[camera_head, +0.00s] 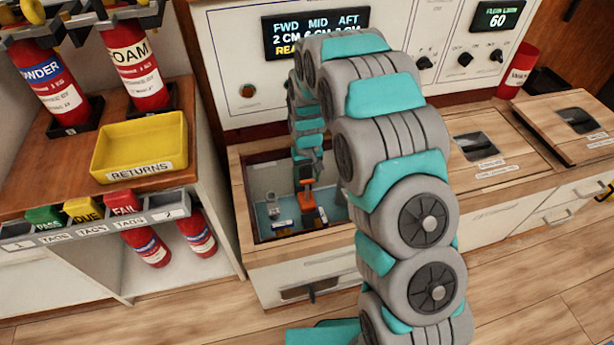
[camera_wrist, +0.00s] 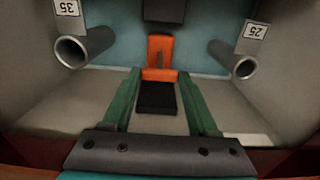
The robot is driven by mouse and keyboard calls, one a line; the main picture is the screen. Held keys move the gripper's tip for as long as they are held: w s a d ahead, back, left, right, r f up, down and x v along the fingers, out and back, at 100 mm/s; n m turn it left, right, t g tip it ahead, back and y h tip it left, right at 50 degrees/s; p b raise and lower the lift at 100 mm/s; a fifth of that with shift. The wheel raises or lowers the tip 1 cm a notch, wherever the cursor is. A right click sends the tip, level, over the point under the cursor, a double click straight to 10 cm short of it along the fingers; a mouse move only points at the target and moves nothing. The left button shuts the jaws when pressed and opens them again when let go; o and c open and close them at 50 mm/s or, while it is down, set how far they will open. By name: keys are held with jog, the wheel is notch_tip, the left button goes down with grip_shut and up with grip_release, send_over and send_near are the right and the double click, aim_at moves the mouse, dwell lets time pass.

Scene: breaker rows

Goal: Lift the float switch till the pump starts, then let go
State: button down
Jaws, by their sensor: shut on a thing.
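The orange float switch (camera_wrist: 160,52) stands upright in the open well, with a black part (camera_wrist: 157,98) at its near end. In the wrist view my gripper (camera_wrist: 159,74) has its two green fingers at either side of the orange piece and is shut on it. In the head view the orange piece (camera_head: 307,201) shows below the end of my arm, inside the well (camera_head: 243,200). The display (camera_head: 315,33) on the panel reads FWD, MID, AFT with CM values; its right part and lower line are partly hidden by my arm.
Two grey pipes (camera_wrist: 84,47) (camera_wrist: 232,58) stick out near the well's side walls, by tags 35 and 25. Closed wooden lids (camera_head: 500,165) lie to the right. A yellow returns tray (camera_head: 140,147) and red extinguishers (camera_head: 135,65) stand at the left.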

dwell(0.4)
notch_tip(320, 180, up, 4)
jog(key=shift+f, duration=0.1)
jog(key=shift+c, duration=0.8)
grip_release()
notch_tip(320, 180, up, 8)
jog(key=shift+f, duration=0.15)
